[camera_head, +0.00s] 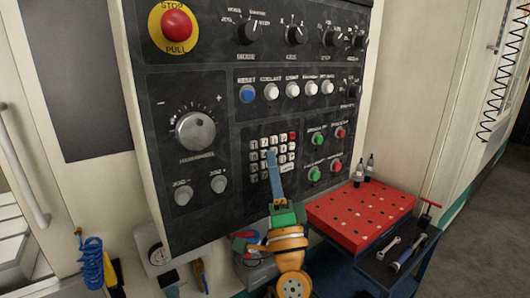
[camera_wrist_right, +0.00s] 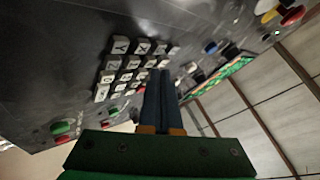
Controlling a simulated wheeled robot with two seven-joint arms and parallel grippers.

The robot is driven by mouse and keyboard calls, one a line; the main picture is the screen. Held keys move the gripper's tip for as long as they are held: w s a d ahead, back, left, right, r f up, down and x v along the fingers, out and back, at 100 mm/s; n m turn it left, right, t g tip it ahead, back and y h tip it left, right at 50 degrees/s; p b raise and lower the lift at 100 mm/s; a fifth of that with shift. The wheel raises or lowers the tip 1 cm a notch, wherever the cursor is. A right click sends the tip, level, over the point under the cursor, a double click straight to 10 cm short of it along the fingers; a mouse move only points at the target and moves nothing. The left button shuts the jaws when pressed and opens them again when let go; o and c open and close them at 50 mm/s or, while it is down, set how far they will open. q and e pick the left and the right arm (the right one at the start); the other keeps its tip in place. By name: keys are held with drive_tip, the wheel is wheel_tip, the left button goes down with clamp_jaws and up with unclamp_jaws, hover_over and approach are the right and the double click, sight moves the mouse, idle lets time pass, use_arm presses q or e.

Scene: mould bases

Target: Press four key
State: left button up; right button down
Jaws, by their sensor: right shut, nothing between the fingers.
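The keypad (camera_head: 255,157) of pale square keys sits low on the dark control panel (camera_head: 225,140) in the head view. Its keys (camera_wrist_right: 122,66) also show in the right wrist view, left of the fingers. My right gripper (camera_head: 271,152) is shut and empty, with its blue fingers pointing up at the keypad. The fingertips overlap the middle of the keypad and hide some keys. I cannot tell whether they touch a key. The same gripper shows in the right wrist view (camera_wrist_right: 161,72), its two fingers together. The four key cannot be made out. My left gripper is not in view.
A red emergency stop (camera_head: 176,24), a big dial (camera_head: 195,132), a row of round buttons (camera_head: 291,89) and green and red buttons (camera_head: 319,139) surround the keypad. A red-topped cart (camera_head: 350,211) with tools stands below right. Open floor (camera_head: 480,230) lies further right.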

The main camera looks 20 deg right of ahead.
drive_tip(key=shift+s+d, duration=0.15)
drive_tip(key=shift+s, duration=0.15)
drive_tip(key=shift+s, duration=0.1)
drive_tip(key=s, duration=0.1)
drive_tip(key=s+d+p, duration=0.1)
drive_tip(key=s, duration=0.1)
drive_tip(key=s+p, duration=0.1)
drive_tip(key=shift+s+d, duration=0.25)
drive_tip(key=shift+d, duration=0.1)
idle(2.9)
